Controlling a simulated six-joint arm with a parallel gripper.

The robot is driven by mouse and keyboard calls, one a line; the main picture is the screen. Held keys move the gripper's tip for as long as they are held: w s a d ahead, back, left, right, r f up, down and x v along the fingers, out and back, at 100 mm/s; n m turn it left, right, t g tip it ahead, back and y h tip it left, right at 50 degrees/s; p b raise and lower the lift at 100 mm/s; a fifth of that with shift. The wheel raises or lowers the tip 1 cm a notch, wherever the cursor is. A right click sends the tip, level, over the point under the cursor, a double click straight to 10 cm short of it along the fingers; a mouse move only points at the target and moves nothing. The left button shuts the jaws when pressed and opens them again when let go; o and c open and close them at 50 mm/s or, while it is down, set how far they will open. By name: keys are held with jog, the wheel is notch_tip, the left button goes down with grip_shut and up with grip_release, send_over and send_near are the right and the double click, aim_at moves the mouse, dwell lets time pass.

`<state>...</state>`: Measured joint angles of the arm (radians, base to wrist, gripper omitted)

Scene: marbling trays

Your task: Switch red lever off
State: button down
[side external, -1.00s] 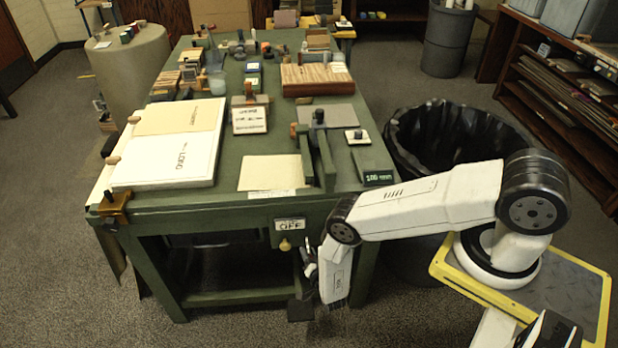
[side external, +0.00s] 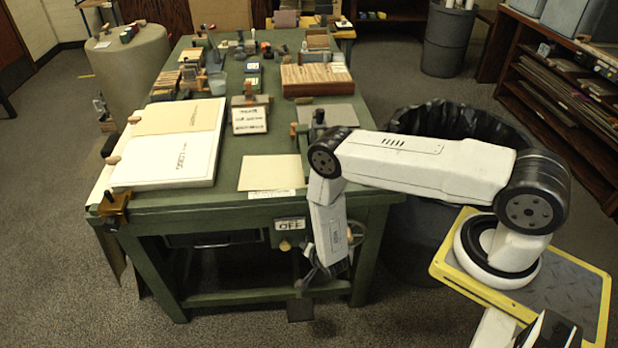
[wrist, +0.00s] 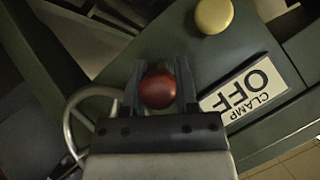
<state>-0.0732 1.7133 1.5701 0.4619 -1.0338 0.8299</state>
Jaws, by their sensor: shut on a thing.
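In the wrist view, the red round knob (wrist: 157,91) of the lever sits between the two fingers of my gripper (wrist: 161,72). The fingers are shut on it, one on each side. The lever's shaft is hidden behind the knob and gripper. A white plate reading CLAMP OFF (wrist: 240,91) is on the green table frame to the right of the knob. In the side view my gripper (side external: 312,278) is low at the front of the table, below and right of the OFF plate (side external: 290,224). The red knob cannot be made out there.
A yellow knob (wrist: 214,15) is above the plate in the wrist view. A pale handwheel rim (wrist: 72,125) curves just left of my gripper. The green table (side external: 225,177) stands over the work, with a lower shelf bar (side external: 235,297) beneath. A black-lined bin (side external: 470,118) is behind my arm.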

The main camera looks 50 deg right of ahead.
jog(key=shift+w+r+g+y, duration=0.1)
jog(key=shift+r+g+y, duration=0.35)
jog(key=shift+g+y, duration=0.3)
jog(key=shift+c, duration=1.8)
grip_release()
jog(key=shift+d, duration=0.1)
jog(key=v, duration=0.7)
jog(key=shift+r, duration=0.35)
